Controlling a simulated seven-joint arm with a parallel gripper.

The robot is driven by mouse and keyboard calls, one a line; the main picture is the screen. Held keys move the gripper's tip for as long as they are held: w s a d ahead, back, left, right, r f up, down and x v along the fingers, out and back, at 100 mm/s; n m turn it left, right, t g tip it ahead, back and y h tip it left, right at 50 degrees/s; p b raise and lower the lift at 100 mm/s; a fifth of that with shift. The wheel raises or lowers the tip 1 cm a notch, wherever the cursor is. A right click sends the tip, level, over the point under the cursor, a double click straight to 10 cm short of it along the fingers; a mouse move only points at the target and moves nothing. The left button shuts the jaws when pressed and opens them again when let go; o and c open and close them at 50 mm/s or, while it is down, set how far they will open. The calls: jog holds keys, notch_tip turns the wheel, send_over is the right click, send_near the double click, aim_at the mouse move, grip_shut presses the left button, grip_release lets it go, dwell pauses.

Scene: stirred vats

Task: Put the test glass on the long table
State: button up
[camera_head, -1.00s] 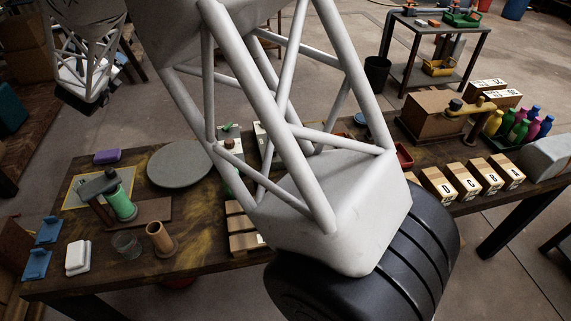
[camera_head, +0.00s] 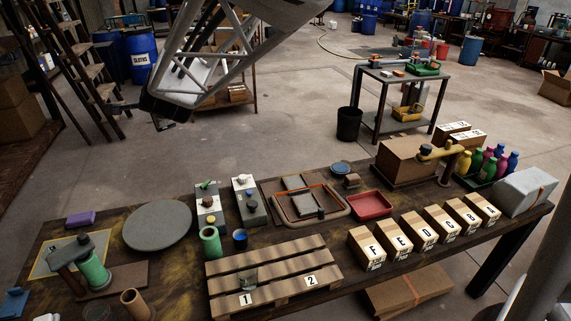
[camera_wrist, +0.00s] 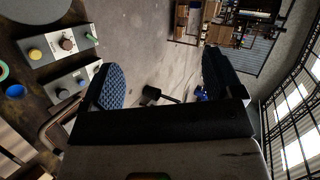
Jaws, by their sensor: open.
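The long table (camera_head: 180,280) has a dark wooden top and runs across the head view. My gripper (camera_head: 163,123) is raised beyond the table's far edge, apart from both glasses. In the wrist view my gripper (camera_wrist: 163,85) is open, with nothing between its blue-padded fingers.
The pallet (camera_head: 287,244), a grey round disc (camera_head: 157,226), a green cylinder on a stand (camera_head: 94,270), control boxes (camera_head: 210,207), a red tray (camera_head: 370,205) and lettered cartons (camera_head: 413,231) crowd the table. Open floor (camera_head: 270,140) lies behind it.

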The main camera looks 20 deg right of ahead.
jog(key=s+d+f+n+g+h, duration=0.1)
jog(key=s+d+f+n+g, duration=0.2)
jog(key=s+d, duration=0.5)
jog(key=s+d+f+n+g+h, duration=0.1)
jog(key=s+d+f+n+g, duration=0.2)
jog(key=s, duration=1.5)
jog(key=s+d+f+n+g+h, duration=0.2)
jog(key=s+d+n, duration=0.5)
jog(key=s+d, duration=0.6)
jog(key=shift+s+d+f+n+g, duration=0.3)
jog(key=shift+d+f+g, duration=0.15)
jog(key=shift+d, duration=0.7)
